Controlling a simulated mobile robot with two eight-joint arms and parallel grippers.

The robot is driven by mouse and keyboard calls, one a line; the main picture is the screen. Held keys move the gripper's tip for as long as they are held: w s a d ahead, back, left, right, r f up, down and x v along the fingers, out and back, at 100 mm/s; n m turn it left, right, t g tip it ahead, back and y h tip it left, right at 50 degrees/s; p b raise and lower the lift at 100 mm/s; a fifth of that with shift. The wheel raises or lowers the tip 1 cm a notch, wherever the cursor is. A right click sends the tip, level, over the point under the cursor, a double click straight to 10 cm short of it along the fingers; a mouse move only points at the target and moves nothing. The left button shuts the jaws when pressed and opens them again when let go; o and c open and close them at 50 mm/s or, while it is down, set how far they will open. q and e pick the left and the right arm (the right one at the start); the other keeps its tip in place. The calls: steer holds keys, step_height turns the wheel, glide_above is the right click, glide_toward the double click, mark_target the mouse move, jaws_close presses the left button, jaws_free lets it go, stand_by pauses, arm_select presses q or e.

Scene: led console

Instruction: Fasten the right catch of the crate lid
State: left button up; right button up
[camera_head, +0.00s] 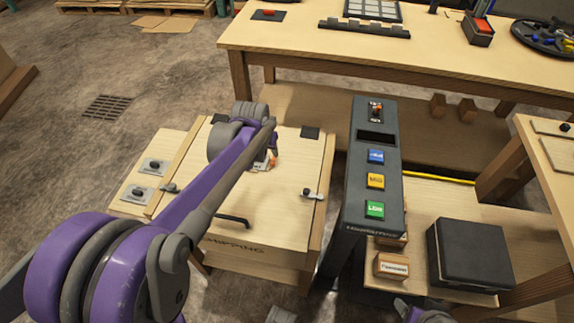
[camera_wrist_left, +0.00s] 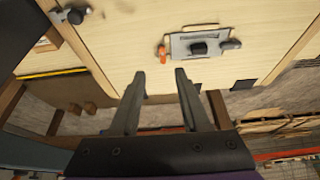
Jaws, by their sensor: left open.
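The wooden crate lid (camera_head: 285,205) lies flat on the crate marked SHIPPING, seen in the head view. The right catch (camera_head: 312,194), a black knob with a small metal bar, sits at the lid's right edge; its knob shows in the left wrist view (camera_wrist_left: 75,15) at upper left. I cannot tell whether it is fastened. The left catch (camera_head: 169,188) is at the opposite edge. My left gripper (camera_head: 274,146) is over the far part of the lid, open and empty in the left wrist view (camera_wrist_left: 156,74), apart from the right catch. My right gripper (camera_head: 425,314) barely shows.
A metal latch plate (camera_wrist_left: 203,44) with an orange tab lies mid-lid, close to my left fingers. A dark button console (camera_head: 355,190) stands right of the crate. A black box (camera_head: 468,255) is farther right. A workbench (camera_head: 300,45) spans the back.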

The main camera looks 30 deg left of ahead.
mark_target(273, 161)
arm_select(q)
steer(key=x, duration=0.4)
steer(key=b+x, duration=0.1)
steer(key=x, duration=0.7)
steer(key=shift+w+a+b, duration=0.3)
steer(key=shift+w+b, duration=0.1)
jaws_close()
